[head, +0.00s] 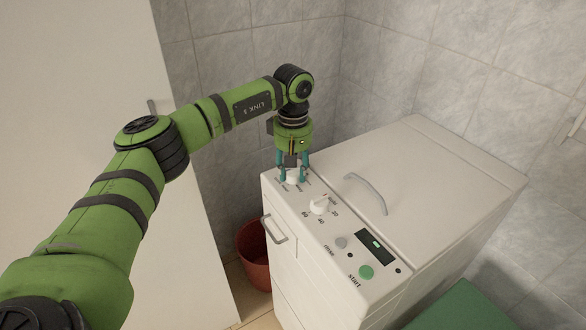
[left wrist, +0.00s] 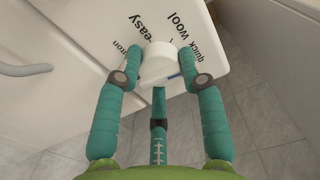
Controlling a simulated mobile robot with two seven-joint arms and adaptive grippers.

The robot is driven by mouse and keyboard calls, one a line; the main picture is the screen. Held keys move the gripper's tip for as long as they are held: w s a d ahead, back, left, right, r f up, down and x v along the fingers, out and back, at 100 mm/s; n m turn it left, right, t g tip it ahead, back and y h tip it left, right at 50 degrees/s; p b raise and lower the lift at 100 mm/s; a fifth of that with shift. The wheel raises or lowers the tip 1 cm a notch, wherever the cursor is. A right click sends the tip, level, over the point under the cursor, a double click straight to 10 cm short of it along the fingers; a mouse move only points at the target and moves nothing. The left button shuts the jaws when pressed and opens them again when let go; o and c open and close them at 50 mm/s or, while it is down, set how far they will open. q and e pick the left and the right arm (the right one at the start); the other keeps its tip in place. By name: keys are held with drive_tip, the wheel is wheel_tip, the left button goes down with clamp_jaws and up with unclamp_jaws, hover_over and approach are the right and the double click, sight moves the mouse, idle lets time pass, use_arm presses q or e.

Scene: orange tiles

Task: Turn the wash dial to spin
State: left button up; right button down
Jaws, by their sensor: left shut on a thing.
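The white wash dial (head: 292,179) is on the far left end of the washing machine's top panel (head: 330,228). My left gripper (head: 293,176) points down over it, one teal finger on each side. In the left wrist view the gripper (left wrist: 160,65) is shut on the dial (left wrist: 158,64). Labels "wool", "quick", "easy" and a partly covered word ending in "ton" show around it. A small blue mark shows at the dial's lower right edge. I see no "spin" label; part of the ring is hidden. My right gripper is out of view.
A second white dial (head: 319,205) with temperature numbers, a grey rinse button (head: 341,243), a display (head: 375,246) and a green start button (head: 366,272) share the panel. A curved lid handle (head: 367,193) stands up behind. A red bucket (head: 254,258) is on the floor.

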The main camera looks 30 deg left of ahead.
use_arm(q)
drive_tip(key=m, duration=0.6)
drive_tip(key=shift+f, duration=0.1)
drive_tip(key=m, duration=0.6)
drive_tip(key=shift+m, duration=0.3)
idle(0.3)
drive_tip(key=o, duration=1.1)
drive_tip(key=shift+o, duration=0.2)
drive_tip(key=shift+r, duration=0.25)
wheel_tip(320, 180, up, 12)
drive_tip(key=shift+f, duration=0.15)
